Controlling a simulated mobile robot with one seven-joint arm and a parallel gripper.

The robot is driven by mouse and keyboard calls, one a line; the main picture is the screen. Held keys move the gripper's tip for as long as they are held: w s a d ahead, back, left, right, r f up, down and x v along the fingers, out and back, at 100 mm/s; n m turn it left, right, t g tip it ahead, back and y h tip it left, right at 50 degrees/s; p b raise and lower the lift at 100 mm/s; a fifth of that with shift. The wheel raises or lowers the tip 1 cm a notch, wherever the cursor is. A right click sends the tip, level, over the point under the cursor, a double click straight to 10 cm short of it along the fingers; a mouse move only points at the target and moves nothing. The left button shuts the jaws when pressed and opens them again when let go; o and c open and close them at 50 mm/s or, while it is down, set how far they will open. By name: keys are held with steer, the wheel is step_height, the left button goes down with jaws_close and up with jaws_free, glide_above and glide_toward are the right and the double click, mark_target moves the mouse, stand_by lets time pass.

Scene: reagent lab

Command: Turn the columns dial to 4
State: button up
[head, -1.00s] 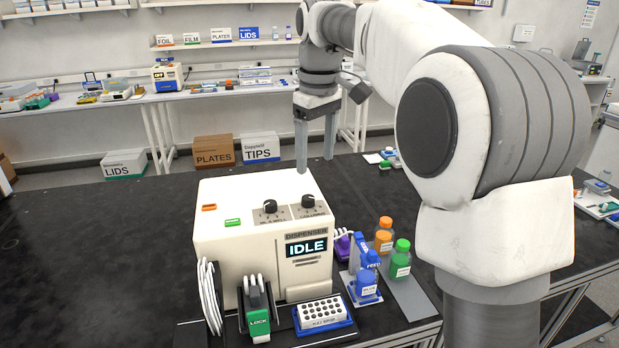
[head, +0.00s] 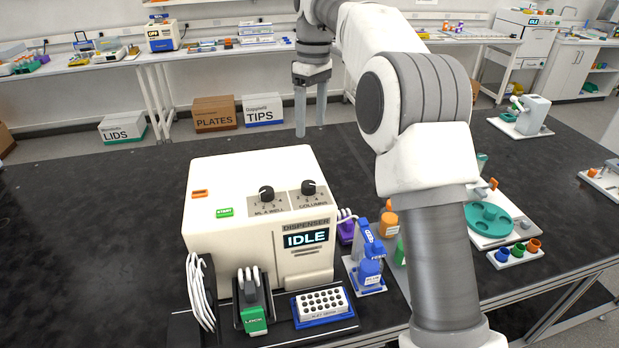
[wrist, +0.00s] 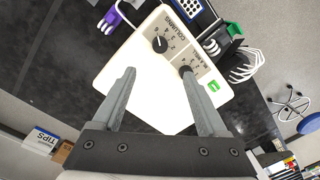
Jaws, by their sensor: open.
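The cream dispenser (head: 215,180) stands on the black bench, its display reading IDLE. The columns dial (head: 308,187) is a black knob on the right of its sloped top panel. The mL-a-well dial (head: 266,193) sits left of it. In the wrist view the columns dial (wrist: 160,44) shows beyond the left finger, with its number marks partly readable. The other dial (wrist: 186,71) is near the right fingertip in that picture. My gripper (head: 310,133) is open and empty, pointing down, above and behind the dispenser, apart from both dials. The number the columns pointer marks is too small to tell.
A green START button (head: 224,212) and an orange button (head: 199,193) are on the dispenser's left. A plate (head: 321,303) and a green LOCK clip (head: 255,318) lie in front. The bench at left is clear.

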mark_target(308, 183)
steer(key=f, duration=1.5)
steer(key=shift+s+a+f+b, duration=0.25)
steer(key=shift+s+f+b, duration=0.05)
steer(key=shift+s+b, duration=0.1)
jaws_close()
